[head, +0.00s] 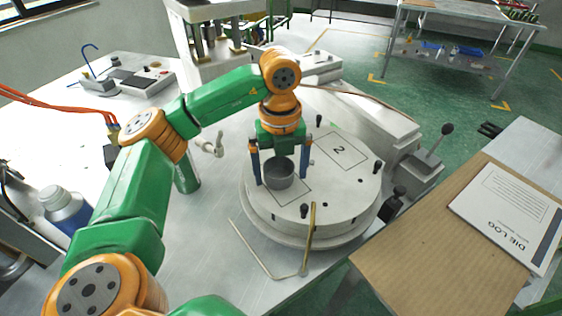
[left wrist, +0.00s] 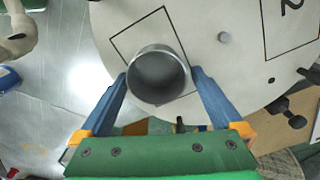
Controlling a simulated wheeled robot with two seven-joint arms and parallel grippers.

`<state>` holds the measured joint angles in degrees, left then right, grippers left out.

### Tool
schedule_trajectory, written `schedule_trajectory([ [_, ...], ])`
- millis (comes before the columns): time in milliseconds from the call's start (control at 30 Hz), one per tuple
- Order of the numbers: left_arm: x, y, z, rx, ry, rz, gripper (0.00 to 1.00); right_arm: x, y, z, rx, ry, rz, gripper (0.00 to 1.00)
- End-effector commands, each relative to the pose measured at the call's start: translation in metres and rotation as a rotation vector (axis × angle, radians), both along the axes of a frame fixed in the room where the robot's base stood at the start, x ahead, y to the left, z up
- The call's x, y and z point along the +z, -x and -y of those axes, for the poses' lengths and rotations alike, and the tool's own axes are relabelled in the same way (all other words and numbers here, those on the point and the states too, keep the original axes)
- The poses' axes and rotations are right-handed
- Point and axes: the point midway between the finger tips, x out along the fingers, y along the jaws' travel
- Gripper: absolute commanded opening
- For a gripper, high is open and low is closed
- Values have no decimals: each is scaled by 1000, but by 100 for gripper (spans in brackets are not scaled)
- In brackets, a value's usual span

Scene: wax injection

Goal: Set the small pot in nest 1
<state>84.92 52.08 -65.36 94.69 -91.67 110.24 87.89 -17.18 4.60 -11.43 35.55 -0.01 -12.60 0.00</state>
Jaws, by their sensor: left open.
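The small pot (head: 279,173) is a grey, open-topped, empty cylinder. It stands upright over a square outline (head: 299,197) on the round turntable (head: 345,190); the outline's number is hidden. In the left wrist view the pot (left wrist: 158,76) overlaps the lower part of the square outline (left wrist: 136,27), so it looks off its middle. I cannot tell whether its base rests on the plate. My left gripper (head: 281,178) points down, open, with its blue fingers on either side of the pot; gaps to the pot are hard to judge. My right gripper is not in view.
Outline 2 (head: 342,151) is bare. Several black pegs stand on the turntable, and a bent brass rod (head: 309,240) stands at its front edge. A green cylinder (head: 187,178) and a blue bottle (head: 66,208) are to the left. A brown board with a log sheet (head: 510,215) lies right.

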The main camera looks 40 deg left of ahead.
Motion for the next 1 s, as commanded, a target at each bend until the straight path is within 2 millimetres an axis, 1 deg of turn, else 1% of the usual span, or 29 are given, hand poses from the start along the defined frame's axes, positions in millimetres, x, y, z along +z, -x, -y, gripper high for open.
schedule_trajectory([
  [67, 9, -1, 0, 1, 1, 3, 100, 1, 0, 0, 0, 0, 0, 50],
  [167, 29, -1, 0, 1, 1, 5, 100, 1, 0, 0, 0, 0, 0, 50],
  [200, 43, -1, 0, -1, 1, 5, 100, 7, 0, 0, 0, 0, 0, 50],
  [300, 73, 0, 0, 2, -1, 6, 100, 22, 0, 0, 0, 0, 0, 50],
  [400, 98, 0, -1, 2, -1, 5, 100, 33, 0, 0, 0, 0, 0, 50],
  [500, 114, 0, -1, 1, -1, 2, 100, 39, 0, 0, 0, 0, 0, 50],
  [633, 122, 1, -1, 1, 0, 1, 100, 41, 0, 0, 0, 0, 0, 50],
  [1000, 121, 1, -1, 0, 0, 0, 100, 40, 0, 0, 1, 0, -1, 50],
])
